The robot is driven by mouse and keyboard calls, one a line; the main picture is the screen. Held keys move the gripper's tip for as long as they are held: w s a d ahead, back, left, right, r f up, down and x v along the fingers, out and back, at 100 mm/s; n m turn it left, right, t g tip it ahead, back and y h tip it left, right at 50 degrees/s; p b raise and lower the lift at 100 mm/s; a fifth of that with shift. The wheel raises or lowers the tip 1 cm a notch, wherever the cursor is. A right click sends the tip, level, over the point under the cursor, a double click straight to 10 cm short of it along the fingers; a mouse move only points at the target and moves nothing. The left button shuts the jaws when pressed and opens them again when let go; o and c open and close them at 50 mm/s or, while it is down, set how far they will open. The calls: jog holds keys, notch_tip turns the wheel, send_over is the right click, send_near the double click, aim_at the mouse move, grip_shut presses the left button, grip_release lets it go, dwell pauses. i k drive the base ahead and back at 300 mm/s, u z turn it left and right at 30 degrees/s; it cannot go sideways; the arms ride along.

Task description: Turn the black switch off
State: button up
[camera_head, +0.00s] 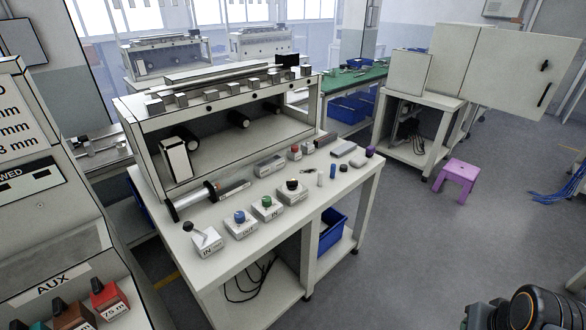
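Several small white boxes with controls stand on the white workbench (222,262). One box (293,191) has a round black knob (292,185) on top. The box marked IN at the near left corner (207,243) has a lever with a dark end (188,227). I cannot tell which of these is the black switch, or whether either is on or off. Part of my arm (535,305), dark with an orange ring, shows at the lower right, well apart from the bench. My gripper's fingers are not in view.
A blue knob (239,216) and a green knob (267,202) sit on boxes between the two. An AUX panel (52,285) with black-tipped controls stands at the left. A purple stool (459,174) stands right of the bench. The floor in front is clear.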

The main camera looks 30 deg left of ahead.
aim_at(292, 184)
jog(key=u, duration=0.5)
jog(key=i, duration=1.1)
jog(key=u, duration=1.35)
jog(key=i, duration=0.5)
jog(key=u, duration=0.35)
